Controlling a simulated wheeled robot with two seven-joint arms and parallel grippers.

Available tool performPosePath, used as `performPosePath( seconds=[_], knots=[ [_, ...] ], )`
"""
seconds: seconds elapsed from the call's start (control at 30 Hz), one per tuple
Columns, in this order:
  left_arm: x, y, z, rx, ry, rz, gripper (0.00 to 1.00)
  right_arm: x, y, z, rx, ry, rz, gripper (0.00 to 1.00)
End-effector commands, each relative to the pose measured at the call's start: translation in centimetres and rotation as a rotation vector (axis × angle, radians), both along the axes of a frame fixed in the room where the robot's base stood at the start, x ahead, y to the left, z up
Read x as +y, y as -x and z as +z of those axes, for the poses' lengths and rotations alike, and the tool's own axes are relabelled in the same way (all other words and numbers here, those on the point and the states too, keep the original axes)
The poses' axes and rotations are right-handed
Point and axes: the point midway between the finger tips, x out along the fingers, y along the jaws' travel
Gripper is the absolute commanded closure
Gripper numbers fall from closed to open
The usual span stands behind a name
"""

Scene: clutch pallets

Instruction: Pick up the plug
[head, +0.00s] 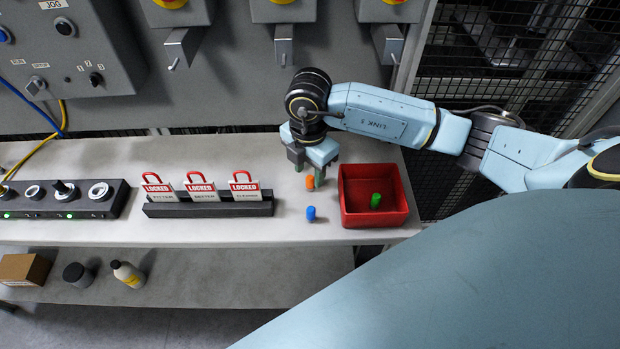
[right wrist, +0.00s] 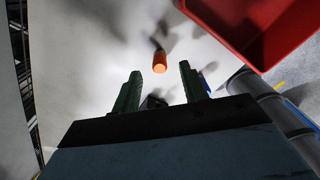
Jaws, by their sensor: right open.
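An orange plug (head: 310,183) stands on the bench directly by my right gripper (head: 308,172). A blue plug (head: 311,213) stands a little in front of it. A green plug (head: 375,201) is inside the red bin (head: 347,222). My right gripper points down and is open. In the right wrist view the orange plug (right wrist: 159,62) shows beyond the gap between the two green fingers (right wrist: 160,88), with nothing held. In the head view the fingers partly overlap the orange plug. My left gripper is not in view.
A black rack (head: 208,209) with red LOCKED padlock tags stands left of the plugs. A black socket panel (head: 60,204) is at far left. The red bin stands just right of the plugs. A box (head: 22,269) and bottles are on the lower shelf. Bare bench lies before the rack.

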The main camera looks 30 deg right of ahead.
Motion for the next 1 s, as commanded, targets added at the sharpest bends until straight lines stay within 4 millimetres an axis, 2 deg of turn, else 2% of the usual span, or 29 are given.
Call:
performPosePath(
  seconds=[0.03,0.23,0.57,0.9,1.0],
  knots=[
    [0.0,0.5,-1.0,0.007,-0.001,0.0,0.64,-0.1,0.0,-1.1,0.001,0.0,-0.001,0.57],
    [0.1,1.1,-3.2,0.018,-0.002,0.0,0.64,-0.2,0.0,-3.5,0.001,0.0,0.0,0.57],
    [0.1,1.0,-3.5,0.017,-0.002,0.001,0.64,-0.1,0.0,-3.9,0.0,0.0,0.001,0.57],
    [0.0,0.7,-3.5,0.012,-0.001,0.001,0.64,-0.1,0.0,-3.9,0.0,0.0,0.001,1.0],
    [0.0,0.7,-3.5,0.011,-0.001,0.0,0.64,-0.1,0.0,-3.9,0.0,0.0,0.001,1.0]
  ],
)
